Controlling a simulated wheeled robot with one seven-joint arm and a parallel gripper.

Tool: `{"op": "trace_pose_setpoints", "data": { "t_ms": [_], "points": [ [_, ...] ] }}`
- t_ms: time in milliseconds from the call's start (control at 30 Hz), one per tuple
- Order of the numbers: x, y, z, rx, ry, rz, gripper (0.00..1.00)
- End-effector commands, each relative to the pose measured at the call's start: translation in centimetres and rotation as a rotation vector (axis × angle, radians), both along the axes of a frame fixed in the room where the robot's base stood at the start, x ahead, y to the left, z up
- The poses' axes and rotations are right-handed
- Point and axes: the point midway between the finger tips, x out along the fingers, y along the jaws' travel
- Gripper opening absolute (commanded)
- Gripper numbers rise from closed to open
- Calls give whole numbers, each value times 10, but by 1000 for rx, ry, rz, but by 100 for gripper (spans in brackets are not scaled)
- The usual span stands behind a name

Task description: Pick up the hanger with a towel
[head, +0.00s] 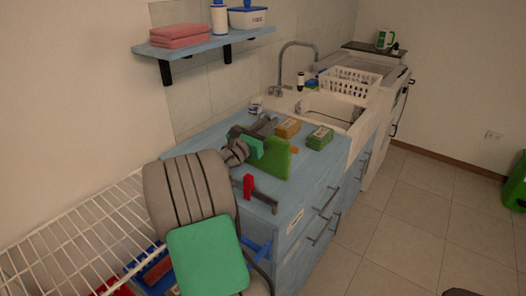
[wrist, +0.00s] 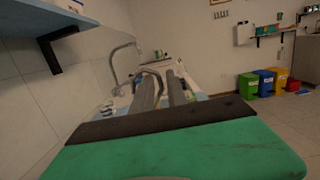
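My gripper (wrist: 162,84) points along the counter toward the sink in the wrist view. Its two grey fingers stand apart with a gap between them, and I see nothing held. In the head view my wrist, with a teal panel, is low over the blue counter. I cannot clearly make out a hanger with a towel. Folded pink towels (head: 180,36) lie on the wall shelf.
The blue wall shelf (head: 205,43) also holds a bottle (head: 219,20) and a lidded box (head: 247,18). A wire rack (head: 70,235) is at left.

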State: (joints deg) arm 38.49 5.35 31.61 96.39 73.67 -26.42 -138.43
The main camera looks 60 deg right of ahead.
Motion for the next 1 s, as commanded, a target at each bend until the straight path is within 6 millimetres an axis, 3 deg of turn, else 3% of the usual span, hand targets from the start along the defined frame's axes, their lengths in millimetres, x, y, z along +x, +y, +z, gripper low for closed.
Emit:
{"op": "trace_pose_setpoints", "data": {
  "t_ms": [100, 233, 433, 667, 1000],
  "points": [
    [-5, -23, 5, -1, -2, -3, 18],
    [-7, -37, 6, 0, -3, -2, 18],
    [-7, -38, 6, 1, -2, -2, 18],
    [-8, -38, 6, 0, -4, -3, 0],
    [-8, -38, 6, 1, -4, -3, 0]
  ]
}}
